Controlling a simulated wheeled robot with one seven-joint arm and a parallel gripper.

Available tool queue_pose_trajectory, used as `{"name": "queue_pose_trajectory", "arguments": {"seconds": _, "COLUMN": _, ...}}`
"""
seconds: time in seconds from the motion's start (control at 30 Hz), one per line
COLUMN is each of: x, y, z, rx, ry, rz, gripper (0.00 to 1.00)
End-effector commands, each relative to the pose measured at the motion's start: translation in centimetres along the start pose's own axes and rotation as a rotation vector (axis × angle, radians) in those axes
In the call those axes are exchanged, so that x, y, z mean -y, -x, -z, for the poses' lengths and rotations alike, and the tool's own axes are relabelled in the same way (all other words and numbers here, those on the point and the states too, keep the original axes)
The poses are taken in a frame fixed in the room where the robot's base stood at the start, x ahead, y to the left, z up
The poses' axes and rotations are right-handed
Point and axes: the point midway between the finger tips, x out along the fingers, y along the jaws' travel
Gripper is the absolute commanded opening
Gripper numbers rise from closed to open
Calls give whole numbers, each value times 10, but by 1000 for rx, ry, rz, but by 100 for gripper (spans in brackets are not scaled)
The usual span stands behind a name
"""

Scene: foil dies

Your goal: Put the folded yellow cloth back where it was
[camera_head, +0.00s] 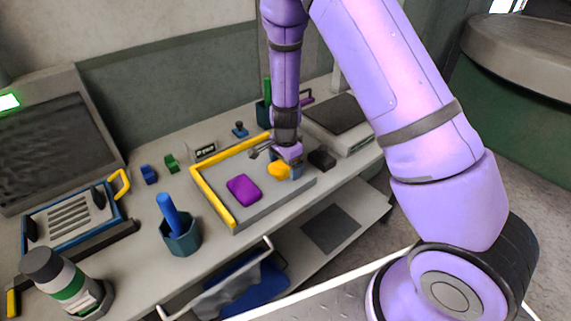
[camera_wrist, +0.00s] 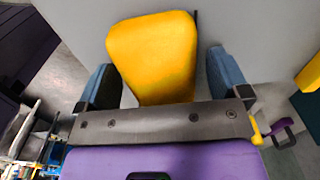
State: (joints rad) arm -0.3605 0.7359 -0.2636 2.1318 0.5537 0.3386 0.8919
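The folded yellow cloth (camera_head: 278,170) lies on the right part of a grey tray with a yellow edge (camera_head: 212,196). My gripper (camera_head: 289,168) is low over that part of the tray, partly hiding the cloth. In the wrist view the yellow cloth (camera_wrist: 152,50) shows between the two blue fingers of my gripper (camera_wrist: 160,62). The fingers are apart, with a visible gap on each side of the cloth. Whether they are level with it or above it I cannot tell. A folded purple cloth (camera_head: 244,188) lies to the left on the same tray.
A teal cup (camera_head: 181,240) with a blue handle in it and a white-green bottle (camera_head: 68,286) stand at front left.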

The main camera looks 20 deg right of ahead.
Motion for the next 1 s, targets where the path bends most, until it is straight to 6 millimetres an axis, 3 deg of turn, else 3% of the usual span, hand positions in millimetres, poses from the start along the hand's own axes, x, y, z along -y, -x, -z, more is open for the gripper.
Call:
{"name": "queue_pose_trajectory", "arguments": {"seconds": 0.27, "x": 0, "y": 8, "z": 0, "rx": 0, "ry": 1, "rz": 1, "gripper": 94}}
{"name": "queue_pose_trajectory", "arguments": {"seconds": 0.7, "x": 1, "y": 90, "z": 0, "rx": 0, "ry": 1, "rz": 4, "gripper": 94}}
{"name": "queue_pose_trajectory", "arguments": {"seconds": 1.0, "x": 0, "y": 121, "z": 0, "rx": 0, "ry": 2, "rz": 0, "gripper": 94}}
